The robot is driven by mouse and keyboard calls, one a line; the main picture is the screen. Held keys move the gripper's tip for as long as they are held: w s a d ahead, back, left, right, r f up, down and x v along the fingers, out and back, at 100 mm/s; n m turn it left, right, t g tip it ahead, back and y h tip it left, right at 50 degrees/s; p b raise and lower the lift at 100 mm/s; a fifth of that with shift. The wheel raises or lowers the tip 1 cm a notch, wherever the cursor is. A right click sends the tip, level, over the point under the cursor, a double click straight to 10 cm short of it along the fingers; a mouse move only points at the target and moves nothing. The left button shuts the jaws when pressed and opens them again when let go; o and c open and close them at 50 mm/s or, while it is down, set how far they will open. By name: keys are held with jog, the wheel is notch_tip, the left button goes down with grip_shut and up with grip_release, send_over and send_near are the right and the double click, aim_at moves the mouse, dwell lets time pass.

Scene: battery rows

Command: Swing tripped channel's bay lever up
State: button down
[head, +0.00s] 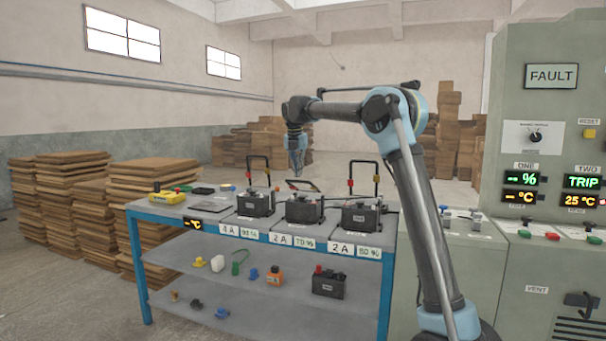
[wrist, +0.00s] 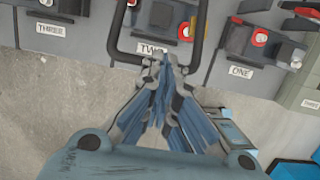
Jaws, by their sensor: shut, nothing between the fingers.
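The grey-green panel (head: 544,110) at right reads FAULT, and its channel TWO display (head: 582,182) reads TRIP and 25 °C. On the blue-legged bench (head: 372,252), the middle bay's black lever (head: 302,183) lies low, while the left lever (head: 258,158) and right lever (head: 363,163) stand upright. The wrist view shows the lever of bay TWO (wrist: 112,42) as a U-shaped bar around my fingertips' area. My gripper (head: 297,174) is shut and empty, pointing down above the middle bay. In the wrist view its fingertips (wrist: 166,60) overlap the bar's crosspiece; contact cannot be told.
Black batteries stand in the bays, including the middle battery (head: 302,210). A yellow device (head: 167,197) sits at the bench's left end. Small parts and another battery (head: 328,283) lie on the lower shelf. Stacked boards (head: 100,205) stand at left; the floor before the bench is clear.

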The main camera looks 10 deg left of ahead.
notch_tip(320, 180, up, 12)
jog(key=s, duration=0.2)
jog(key=shift+s+a+f, duration=0.15)
dwell(0.5)
jog(key=s+d+f+m, duration=0.3)
jog(key=s+d+m, duration=0.25)
jog(key=d, duration=0.45)
jog(key=s+d+f+m, duration=0.3)
jog(key=s+d+m, duration=0.25)
jog(key=d, duration=0.45)
jog(key=s+d+f+m, duration=0.3)
jog(key=s+d+m, duration=0.25)
jog(key=d, duration=0.45)
jog(key=s+d+f+m, duration=0.4)
jog(key=s+f+m, duration=0.1)
jog(key=s+f, duration=0.4)
jog(key=s+d+f+m, duration=0.5)
jog(key=s+f, duration=0.5)
jog(key=f, duration=0.2)
jog(key=s+d+f+m, duration=0.5)
jog(key=s+f+m, duration=0.2)
jog(key=s+f, duration=0.3)
jog(key=shift+s+f, duration=0.2)
jog(key=shift+f, duration=0.05)
jog(key=shift+d, duration=0.1)
